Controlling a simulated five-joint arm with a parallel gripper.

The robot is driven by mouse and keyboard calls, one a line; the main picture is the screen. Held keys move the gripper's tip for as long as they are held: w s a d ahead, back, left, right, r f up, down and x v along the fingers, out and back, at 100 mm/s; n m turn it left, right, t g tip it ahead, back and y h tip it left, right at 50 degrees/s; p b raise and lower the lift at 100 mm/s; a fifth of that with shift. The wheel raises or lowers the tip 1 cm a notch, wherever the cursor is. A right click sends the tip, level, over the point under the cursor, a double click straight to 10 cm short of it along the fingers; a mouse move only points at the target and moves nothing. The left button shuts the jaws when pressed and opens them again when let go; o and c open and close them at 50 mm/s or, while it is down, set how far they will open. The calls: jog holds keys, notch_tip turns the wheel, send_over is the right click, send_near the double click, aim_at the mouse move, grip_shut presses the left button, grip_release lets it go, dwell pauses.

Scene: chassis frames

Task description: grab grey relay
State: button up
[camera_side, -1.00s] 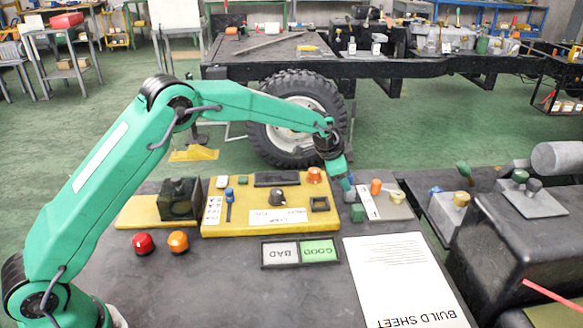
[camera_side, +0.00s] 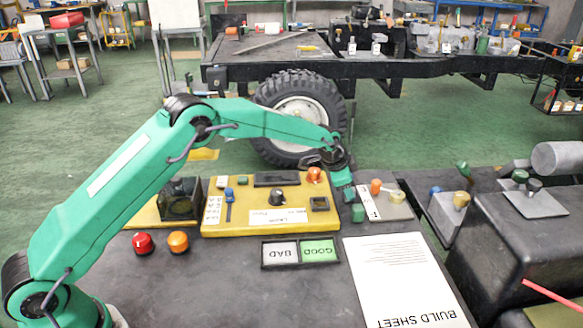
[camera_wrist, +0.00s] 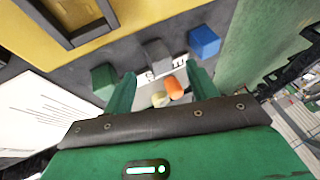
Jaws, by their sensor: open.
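The grey relay (camera_wrist: 156,53) is a small grey block in the wrist view, between a green block (camera_wrist: 104,80) and a blue block (camera_wrist: 204,40). My gripper (camera_wrist: 163,74) is open and empty, with one green finger on each side of the picture's middle. The grey relay shows just beyond the fingertips, between their lines; I cannot tell the height gap. In the side view my gripper (camera_side: 346,188) points down beside the yellow panel's right edge, and the green block (camera_side: 358,212) shows just below it. I cannot make out the grey relay there, behind or beside the fingers.
An orange knob (camera_side: 376,187) and a yellow knob (camera_side: 397,196) stand on a plate right of my gripper. The yellow panel (camera_side: 235,228) with raised parts lies to the left. A good/bad tray (camera_side: 263,254) and a build sheet (camera_side: 400,280) lie nearer on the dark table.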

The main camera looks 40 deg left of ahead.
jog(key=shift+x, duration=1.4)
jog(key=shift+s, duration=0.1)
jog(key=c, duration=1.2)
